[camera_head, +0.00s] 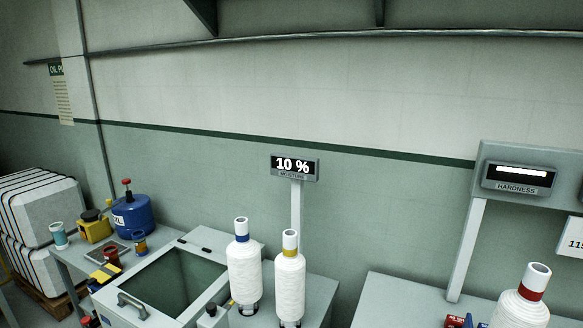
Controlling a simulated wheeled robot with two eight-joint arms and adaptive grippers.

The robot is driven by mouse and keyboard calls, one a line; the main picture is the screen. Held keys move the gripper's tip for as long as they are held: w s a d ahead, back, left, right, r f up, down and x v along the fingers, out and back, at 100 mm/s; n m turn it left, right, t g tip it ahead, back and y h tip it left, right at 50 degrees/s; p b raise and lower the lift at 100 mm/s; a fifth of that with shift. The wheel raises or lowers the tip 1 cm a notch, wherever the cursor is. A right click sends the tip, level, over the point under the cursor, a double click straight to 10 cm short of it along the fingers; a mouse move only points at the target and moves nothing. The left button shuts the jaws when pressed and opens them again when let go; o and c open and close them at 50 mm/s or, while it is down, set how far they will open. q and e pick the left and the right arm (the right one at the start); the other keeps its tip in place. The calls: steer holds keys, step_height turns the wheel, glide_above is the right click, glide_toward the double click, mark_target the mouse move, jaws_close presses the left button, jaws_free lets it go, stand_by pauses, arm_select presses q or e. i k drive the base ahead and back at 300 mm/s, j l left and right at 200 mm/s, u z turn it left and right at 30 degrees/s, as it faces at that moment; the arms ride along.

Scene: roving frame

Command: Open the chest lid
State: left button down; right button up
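The chest (203,238) is a light grey box at the lower left, cut off by the bottom edge of the view. Its top shows a pale frame around a dark green rectangle; I cannot tell whether this is a window or an opening. A grey bar handle (132,305) sits on the front left edge of that frame. The lid looks flat and level, with no raised panel visible. Neither my left nor my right gripper is in view.
Two white thread spools (245,275) (290,280) stand right of the chest, beside the moisture display post (296,205). Left are a blue canister (132,215) and a yellow container (95,228). Another table (395,300) holds a red-banded spool (522,305).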

mark_target(138, 315)
steer(key=i+j, duration=0.1)
steer(key=j, duration=0.5)
steer(key=i+j, duration=0.15)
steer(key=j, duration=0.45)
steer(key=i+j+z, duration=0.1)
steer(key=j, duration=0.5)
steer(key=i+j, duration=0.1)
steer(key=j, duration=0.5)
steer(key=i+j, duration=0.1)
steer(key=j, duration=0.5)
steer(key=z, duration=0.05)
